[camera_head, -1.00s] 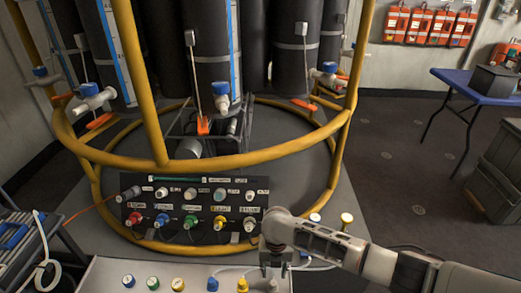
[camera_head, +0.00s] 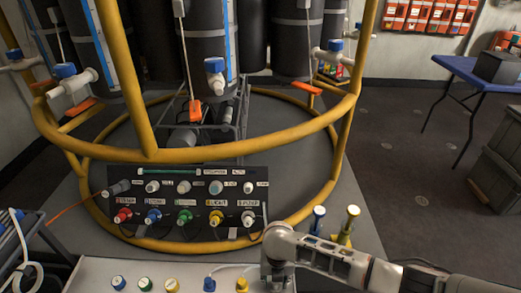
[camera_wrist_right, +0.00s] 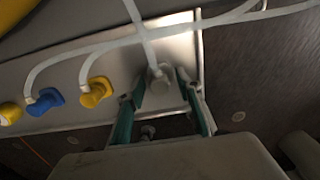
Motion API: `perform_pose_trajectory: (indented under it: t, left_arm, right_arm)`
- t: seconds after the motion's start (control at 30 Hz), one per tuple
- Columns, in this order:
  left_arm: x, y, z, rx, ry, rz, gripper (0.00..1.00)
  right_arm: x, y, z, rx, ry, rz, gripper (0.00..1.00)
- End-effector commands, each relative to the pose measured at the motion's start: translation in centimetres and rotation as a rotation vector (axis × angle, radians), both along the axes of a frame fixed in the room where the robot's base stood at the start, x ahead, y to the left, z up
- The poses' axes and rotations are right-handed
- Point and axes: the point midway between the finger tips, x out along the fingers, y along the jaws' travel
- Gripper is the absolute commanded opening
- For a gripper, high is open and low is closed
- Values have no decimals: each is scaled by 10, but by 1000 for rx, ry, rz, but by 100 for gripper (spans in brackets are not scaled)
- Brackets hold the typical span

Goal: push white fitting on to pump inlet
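The white fitting (camera_wrist_right: 158,75) stands on a pale tray (camera_wrist_right: 180,47) with a white tube leading from it, in the right wrist view. My right gripper (camera_wrist_right: 162,100) is open, its two green-lined fingers on either side of the fitting; I see gaps and cannot tell of any contact. In the head view my right gripper (camera_head: 275,277) is low in the picture and hides the fitting. The pump inlet appears to be the white port (camera_head: 247,218) at the lower right of the black panel (camera_head: 195,238); its label is small. My left gripper is not in view.
A blue fitting (camera_wrist_right: 45,101) and a yellow fitting (camera_wrist_right: 96,92) with tubes stand beside the white one.

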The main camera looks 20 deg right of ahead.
Motion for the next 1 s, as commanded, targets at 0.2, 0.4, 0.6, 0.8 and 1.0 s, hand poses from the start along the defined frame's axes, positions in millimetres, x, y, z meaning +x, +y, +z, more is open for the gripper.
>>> perform_pose_trajectory:
  t: [0.2, 0.4, 0.6, 0.8, 1.0]
  left_arm:
    - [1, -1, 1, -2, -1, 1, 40]
    - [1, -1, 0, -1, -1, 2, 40]
    - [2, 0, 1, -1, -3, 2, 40]
    - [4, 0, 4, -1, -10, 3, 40]
    - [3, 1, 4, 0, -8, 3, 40]
  right_arm:
    - [1, 0, 1, 0, -1, 0, 35]
    - [0, 0, 0, 0, 0, 0, 35]
    - [0, 0, 1, 0, -1, -1, 35]
    - [0, 0, 1, 0, -1, -1, 35]
    - [0, 0, 0, 0, 0, -1, 35]
